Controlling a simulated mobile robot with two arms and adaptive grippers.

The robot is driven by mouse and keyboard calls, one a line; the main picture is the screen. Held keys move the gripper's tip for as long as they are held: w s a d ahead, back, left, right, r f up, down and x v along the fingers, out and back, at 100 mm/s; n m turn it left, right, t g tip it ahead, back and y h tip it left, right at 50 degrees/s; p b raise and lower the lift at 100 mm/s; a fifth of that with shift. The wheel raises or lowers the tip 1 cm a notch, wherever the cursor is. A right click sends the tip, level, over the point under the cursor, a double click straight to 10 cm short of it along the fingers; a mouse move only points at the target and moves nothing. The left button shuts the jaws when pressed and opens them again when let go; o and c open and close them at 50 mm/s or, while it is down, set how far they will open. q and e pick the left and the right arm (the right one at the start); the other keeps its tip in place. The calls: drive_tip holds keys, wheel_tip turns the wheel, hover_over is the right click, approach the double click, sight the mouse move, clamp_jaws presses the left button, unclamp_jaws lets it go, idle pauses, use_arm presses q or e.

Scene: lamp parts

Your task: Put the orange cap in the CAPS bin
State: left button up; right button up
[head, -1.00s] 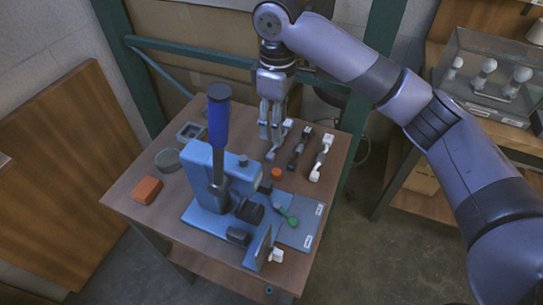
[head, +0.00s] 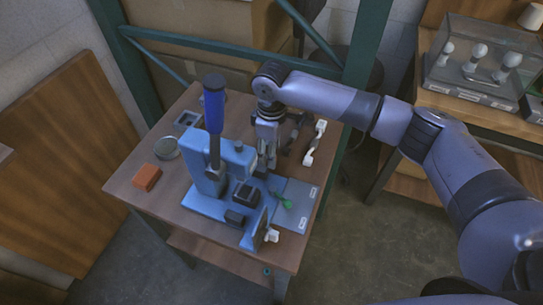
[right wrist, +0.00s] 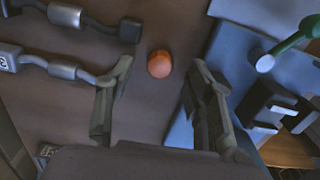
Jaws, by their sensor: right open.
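The orange cap (right wrist: 159,64) lies on the brown table top and shows between the fingertips of my right gripper (right wrist: 160,72) in the right wrist view. The fingers are open on either side of it and apart from it. In the head view my right gripper (head: 266,166) points down beside the blue press, and it hides the cap. I cannot make out which container is the CAPS bin; a small grey square tray (head: 187,119) and a round grey dish (head: 166,148) stand at the table's left back. My left gripper is not in view.
The blue press (head: 210,190) with its tall blue-handled lever (head: 214,105) stands close left of my right gripper. A green-ended part (head: 285,202) lies on the blue plate. White and dark lamp arms (head: 315,143) lie at right. An orange-red block (head: 146,177) sits at left.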

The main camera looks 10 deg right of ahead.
drive_tip(key=shift+f, duration=1.15)
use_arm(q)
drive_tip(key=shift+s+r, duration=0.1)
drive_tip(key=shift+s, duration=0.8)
use_arm(e)
drive_tip(key=shift+c, duration=0.5)
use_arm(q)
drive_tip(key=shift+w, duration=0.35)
use_arm(e)
drive_tip(key=c, duration=0.9)
